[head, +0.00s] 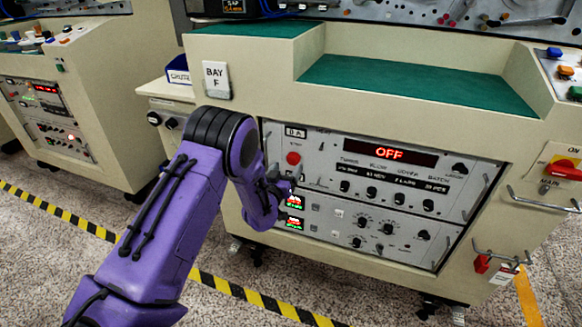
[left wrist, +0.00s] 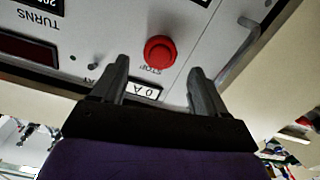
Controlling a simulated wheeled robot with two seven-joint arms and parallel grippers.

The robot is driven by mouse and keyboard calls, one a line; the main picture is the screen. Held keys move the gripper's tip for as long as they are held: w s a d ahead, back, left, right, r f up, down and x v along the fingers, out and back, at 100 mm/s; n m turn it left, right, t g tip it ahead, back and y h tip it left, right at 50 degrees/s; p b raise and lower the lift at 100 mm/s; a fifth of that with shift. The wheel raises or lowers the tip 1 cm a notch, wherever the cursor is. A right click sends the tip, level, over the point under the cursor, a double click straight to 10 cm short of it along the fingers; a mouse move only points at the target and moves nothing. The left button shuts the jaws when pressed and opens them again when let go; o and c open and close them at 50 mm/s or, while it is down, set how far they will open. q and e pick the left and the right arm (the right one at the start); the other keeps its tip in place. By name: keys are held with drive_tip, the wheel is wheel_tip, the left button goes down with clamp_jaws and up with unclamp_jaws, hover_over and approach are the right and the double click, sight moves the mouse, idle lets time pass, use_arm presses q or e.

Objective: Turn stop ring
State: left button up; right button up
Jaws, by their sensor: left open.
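The stop ring is a round red knob (head: 293,158) on the grey front panel of bay F, at the panel's upper left. In the left wrist view the red knob (left wrist: 160,52) sits just ahead of the fingertips, between their lines, with the word STOP beside it. My left gripper (left wrist: 159,66) is open, with nothing between its fingers. In the head view my left gripper (head: 283,187) is in front of the panel, just below and left of the knob. I cannot tell how far it is from the panel. My right gripper is not in view.
The panel has a red display reading OFF (head: 390,155), several black knobs and a metal handle (head: 476,197) at its right. A red-and-yellow switch (head: 563,168) is farther right. A green worktop (head: 400,85) lies above. Another console (head: 85,95) stands at left.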

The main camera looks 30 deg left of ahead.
sight(292, 161)
use_arm(q)
drive_tip(key=x, duration=0.4)
drive_tip(key=shift+w, duration=0.25)
drive_tip(key=shift+f, duration=0.1)
drive_tip(key=c, duration=1.1)
drive_tip(key=shift+m, duration=0.5)
drive_tip(key=shift+o, duration=0.2)
drive_tip(key=m, duration=0.4)
drive_tip(key=shift+m+b, duration=0.3)
drive_tip(key=shift+m, duration=0.1)
drive_tip(key=m+b, duration=0.1)
drive_tip(key=m, duration=0.4)
drive_tip(key=shift+m, duration=0.4)
drive_tip(key=o, duration=1.1)
drive_tip(key=shift+a, duration=0.1)
drive_tip(key=shift+c, duration=0.2)
